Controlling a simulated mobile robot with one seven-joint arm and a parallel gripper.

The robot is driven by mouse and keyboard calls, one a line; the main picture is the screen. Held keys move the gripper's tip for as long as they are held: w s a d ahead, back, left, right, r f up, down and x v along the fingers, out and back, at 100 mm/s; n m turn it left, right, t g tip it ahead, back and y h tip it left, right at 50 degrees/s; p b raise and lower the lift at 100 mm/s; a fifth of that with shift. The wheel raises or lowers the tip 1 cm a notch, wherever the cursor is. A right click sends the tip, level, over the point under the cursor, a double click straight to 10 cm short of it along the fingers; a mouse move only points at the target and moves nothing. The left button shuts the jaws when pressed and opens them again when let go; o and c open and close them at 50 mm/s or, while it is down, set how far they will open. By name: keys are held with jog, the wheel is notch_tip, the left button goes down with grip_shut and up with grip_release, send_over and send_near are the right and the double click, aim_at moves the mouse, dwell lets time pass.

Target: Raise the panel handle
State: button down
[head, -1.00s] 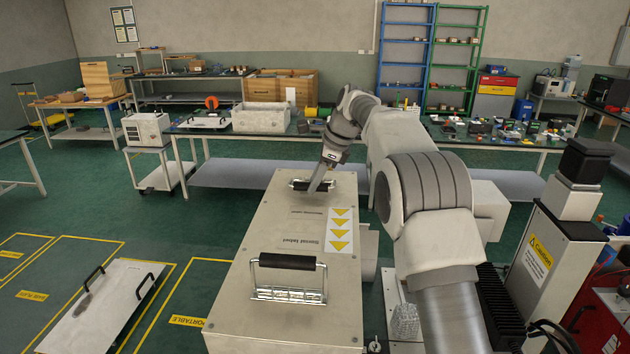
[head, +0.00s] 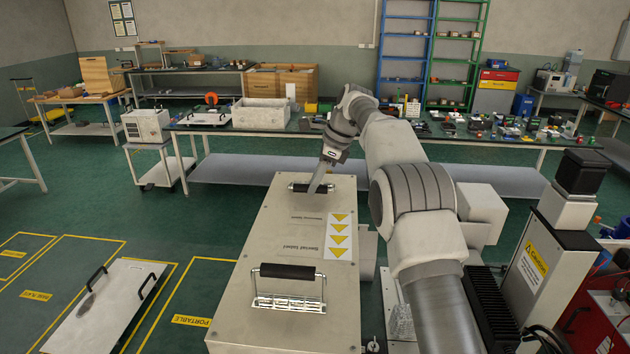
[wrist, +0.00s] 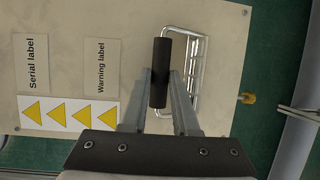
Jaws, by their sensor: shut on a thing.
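A pale box-shaped panel (head: 270,235) has two black-gripped wire handles on its top. My gripper (head: 318,187) is at the far handle (head: 297,187) in the head view. In the wrist view my gripper (wrist: 160,88) is shut on this handle's black grip (wrist: 161,50), with a finger on each side. Its wire arms run right to a bracket (wrist: 196,75) on the panel face. The handle's exact tilt is hard to tell. The near handle (head: 288,271) stands up from its bracket, with nothing touching it.
Yellow-arrow labels (head: 339,237) lie flat between the handles. A loose plate with two handles (head: 105,305) lies on the floor at left. A long workbench (head: 225,130) stands behind the panel. A caution-marked unit (head: 535,265) stands at right.

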jog(key=c, duration=0.7)
grip_release()
jog(key=shift+r, duration=0.1)
jog(key=shift+v, duration=3.7)
